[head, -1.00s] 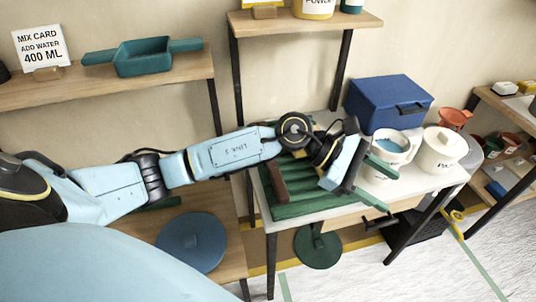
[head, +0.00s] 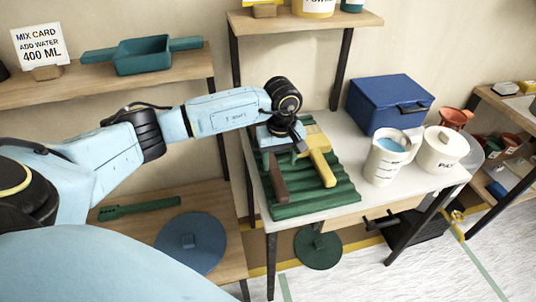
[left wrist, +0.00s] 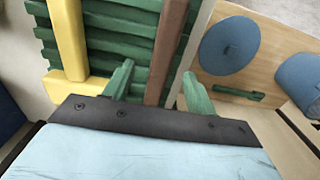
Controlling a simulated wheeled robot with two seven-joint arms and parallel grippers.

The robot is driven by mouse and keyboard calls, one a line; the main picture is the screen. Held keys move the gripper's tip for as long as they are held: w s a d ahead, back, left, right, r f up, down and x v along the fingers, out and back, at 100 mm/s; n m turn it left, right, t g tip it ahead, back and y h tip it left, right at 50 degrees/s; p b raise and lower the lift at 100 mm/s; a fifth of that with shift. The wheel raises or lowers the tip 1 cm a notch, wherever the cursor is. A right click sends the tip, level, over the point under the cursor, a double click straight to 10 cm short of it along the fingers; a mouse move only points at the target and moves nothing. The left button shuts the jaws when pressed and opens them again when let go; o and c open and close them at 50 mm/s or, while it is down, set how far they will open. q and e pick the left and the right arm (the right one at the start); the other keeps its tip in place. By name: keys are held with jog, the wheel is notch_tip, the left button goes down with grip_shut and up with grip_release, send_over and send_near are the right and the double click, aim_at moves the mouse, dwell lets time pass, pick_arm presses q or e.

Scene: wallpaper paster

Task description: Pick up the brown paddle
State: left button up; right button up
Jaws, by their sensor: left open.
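The brown paddle (head: 277,182) lies on the green ridged rack (head: 315,201) on the white-topped table. Its upper part is hidden under my left gripper in the head view. My left gripper (head: 284,153) is open above the brown paddle's far end. In the left wrist view, the brown handle (left wrist: 166,45) runs between the two green fingers of the gripper (left wrist: 157,86), with a gap on each side. Its lower end passes out of sight behind the gripper body. My right gripper is not in view.
A yellow paddle (head: 320,161) lies on the rack just right of the brown one. A lower wooden shelf holds a blue disc (head: 191,243) and a green bar (head: 139,209).

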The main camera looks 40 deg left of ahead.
aim_at(277, 173)
pick_arm(q)
jog(key=shift+a+f, duration=0.2)
jog(key=shift+f, duration=1.35)
jog(key=shift+a+f, duration=0.2)
jog(key=shift+f, duration=1.35)
jog(key=shift+c, duration=0.5)
jog(key=c, duration=1)
